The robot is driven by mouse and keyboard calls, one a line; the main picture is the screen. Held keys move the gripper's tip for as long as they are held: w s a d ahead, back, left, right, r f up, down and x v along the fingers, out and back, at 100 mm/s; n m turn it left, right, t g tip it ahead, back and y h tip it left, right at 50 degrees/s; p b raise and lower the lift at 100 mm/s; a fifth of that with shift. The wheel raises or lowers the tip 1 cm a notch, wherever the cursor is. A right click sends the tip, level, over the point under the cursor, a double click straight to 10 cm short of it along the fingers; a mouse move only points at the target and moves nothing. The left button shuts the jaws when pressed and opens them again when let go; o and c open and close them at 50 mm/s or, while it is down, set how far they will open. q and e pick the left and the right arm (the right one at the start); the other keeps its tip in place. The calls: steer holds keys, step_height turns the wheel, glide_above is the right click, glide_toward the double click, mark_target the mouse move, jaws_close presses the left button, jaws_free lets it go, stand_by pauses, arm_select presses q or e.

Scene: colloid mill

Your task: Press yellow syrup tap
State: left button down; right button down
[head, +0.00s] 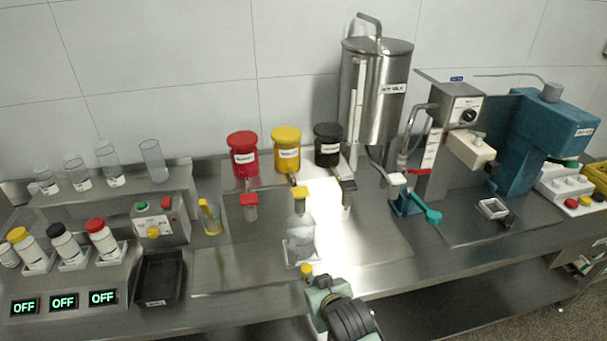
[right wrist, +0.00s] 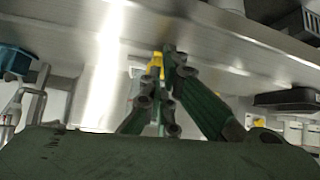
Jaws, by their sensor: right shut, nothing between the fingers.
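The yellow syrup dispenser (head: 287,150) stands upright at the back of the counter. Its yellow-topped tap (head: 299,195) projects forward from it, over the counter. My right gripper (head: 308,273) is at the counter's front edge, in front of the tap and well apart from it. It is shut and empty; its fingers (right wrist: 170,55) meet in the right wrist view. A small yellow piece shows at the fingertips in both views; I cannot tell what it is. A clear cup (head: 300,248) stands just beyond the gripper. My left gripper is not in view.
A steel tank (head: 376,95) stands behind to the right. A black tray (head: 158,278) lies to the left. The steel counter between gripper and taps is mostly bare around the cup.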

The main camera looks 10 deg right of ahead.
steer(key=w+r+m+t+p, duration=0.1)
steer(key=w+r+t, duration=0.1)
steer(key=r, duration=1.2)
steer(key=w+r+t, duration=0.3)
steer(key=r, duration=1.1)
steer(key=shift+w+r+m+h+p, duration=0.3)
steer(key=shift+r+m+h+p, duration=0.1)
steer(key=shift+d, duration=0.1)
steer(key=p, duration=0.4)
glide_above(303, 195)
step_height(303, 195, down, 2)
steer(key=shift+s+f, duration=0.1)
step_height(303, 195, down, 3)
steer(key=shift+r+p, duration=0.15)
steer(key=shift+p, duration=0.25)
steer(key=shift+f, duration=0.8)
steer(key=shift+f, duration=0.1)
